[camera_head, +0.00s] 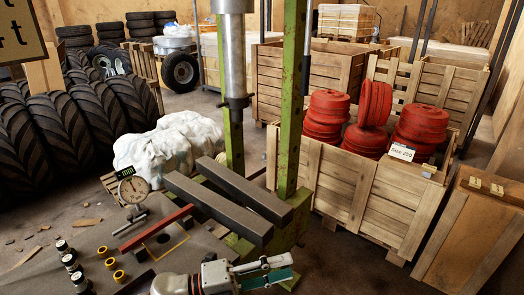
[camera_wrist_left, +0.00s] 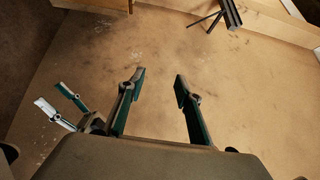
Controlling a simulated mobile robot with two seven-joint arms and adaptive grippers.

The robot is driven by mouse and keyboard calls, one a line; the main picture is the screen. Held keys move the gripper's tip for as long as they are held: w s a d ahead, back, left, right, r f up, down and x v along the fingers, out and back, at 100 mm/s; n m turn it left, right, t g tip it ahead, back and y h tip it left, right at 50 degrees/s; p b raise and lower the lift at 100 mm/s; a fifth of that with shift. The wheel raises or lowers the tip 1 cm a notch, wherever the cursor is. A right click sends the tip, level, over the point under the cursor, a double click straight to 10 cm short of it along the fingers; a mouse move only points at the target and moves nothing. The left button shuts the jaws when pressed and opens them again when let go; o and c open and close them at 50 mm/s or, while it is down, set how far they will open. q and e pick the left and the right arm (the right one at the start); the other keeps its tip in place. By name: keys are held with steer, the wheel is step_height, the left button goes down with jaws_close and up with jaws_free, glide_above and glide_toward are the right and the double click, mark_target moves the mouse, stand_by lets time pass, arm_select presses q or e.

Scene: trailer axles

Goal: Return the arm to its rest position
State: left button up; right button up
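My left gripper (camera_head: 280,268) is at the bottom centre of the head view, low in front of the green press. Its fingers are apart with nothing between them. The left wrist view shows the same gripper (camera_wrist_left: 160,82) open and empty, its two green-padded fingers over a bare tan surface. A second gripper, my right one (camera_wrist_left: 48,95), shows at the left edge of the left wrist view, its fingers apart and empty. It does not show in the head view.
The green press (camera_head: 290,100) holds two dark bars (camera_head: 215,205) across it. A dial gauge (camera_head: 132,188) and small rings (camera_head: 112,268) are on the grey table (camera_head: 60,285). A wooden crate (camera_head: 370,205) of red hubs (camera_head: 325,115) stands right. Tyres (camera_head: 90,115) are stacked left.

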arm_select(q)
steer(key=w+a+f+n+t+y, duration=0.1)
steer(key=a+f+n+t+y, duration=0.4)
steer(key=n, duration=0.5)
steer(key=w+a+f+n+t+y, duration=0.1)
steer(key=a+f+n+t+y, duration=0.3)
steer(key=a+n+t, duration=0.45)
steer(key=s+a+f+n+g+y, duration=0.3)
steer(key=s+a+f+n, duration=0.2)
steer(key=f, duration=0.3)
steer(key=s+a+f+n+g+y, duration=0.3)
steer(key=s+a+f+n+g, duration=0.1)
steer(key=s+f, duration=0.4)
steer(key=shift+s+a+n+y, duration=0.2)
steer(key=shift+a+n+y, duration=0.2)
steer(key=shift+a+n, duration=0.5)
